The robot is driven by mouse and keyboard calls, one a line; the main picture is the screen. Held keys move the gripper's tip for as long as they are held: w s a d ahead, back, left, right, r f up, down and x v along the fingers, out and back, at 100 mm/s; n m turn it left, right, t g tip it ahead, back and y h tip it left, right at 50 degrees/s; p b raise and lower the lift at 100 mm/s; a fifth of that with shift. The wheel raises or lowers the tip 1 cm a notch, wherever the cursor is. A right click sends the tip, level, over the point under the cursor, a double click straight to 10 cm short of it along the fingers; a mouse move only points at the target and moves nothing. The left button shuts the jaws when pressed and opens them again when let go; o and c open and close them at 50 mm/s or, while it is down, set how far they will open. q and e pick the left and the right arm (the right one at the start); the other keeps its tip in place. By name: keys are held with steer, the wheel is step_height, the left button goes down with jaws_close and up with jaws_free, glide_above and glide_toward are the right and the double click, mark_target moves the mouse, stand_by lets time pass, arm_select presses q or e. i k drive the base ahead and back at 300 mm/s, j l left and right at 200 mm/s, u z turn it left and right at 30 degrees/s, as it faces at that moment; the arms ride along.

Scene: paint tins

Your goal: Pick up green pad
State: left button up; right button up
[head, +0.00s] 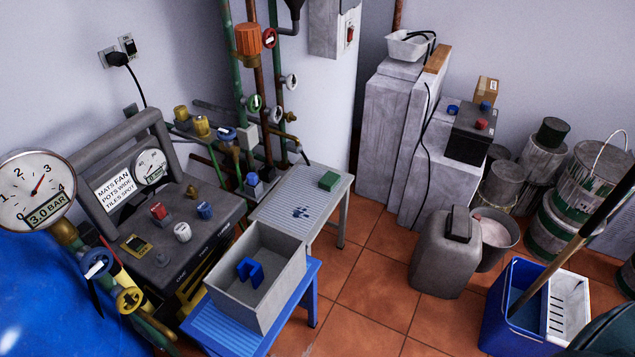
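Neither of my grippers shows in the head view, so nothing of mine is near the pad in this picture.
In front, a grey open bin (257,283) with a blue object (250,271) inside sits on a blue stool (224,330). Pipes with valves (255,104) rise behind. A grey jerrycan (443,255) stands right; tiled floor between is clear.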

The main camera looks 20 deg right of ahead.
mark_target(331, 180)
steer(key=l+u, duration=0.25)
steer(key=u, duration=0.15)
steer(key=l+u, duration=0.2)
steer(key=u, duration=0.15)
steer(key=k+l+u, duration=0.1)
steer(key=l, duration=0.35)
steer(key=k+l+u, duration=0.15)
steer(key=l, duration=0.25)
steer(key=k+l+u, duration=0.1)
steer(key=l, duration=0.3)
steer(key=k+l+u, duration=0.15)
steer(key=l, duration=0.25)
steer(key=k+l, duration=0.1)
steer(key=l, duration=0.15)
steer(key=k+l, duration=0.1)
steer(key=l, duration=0.15)
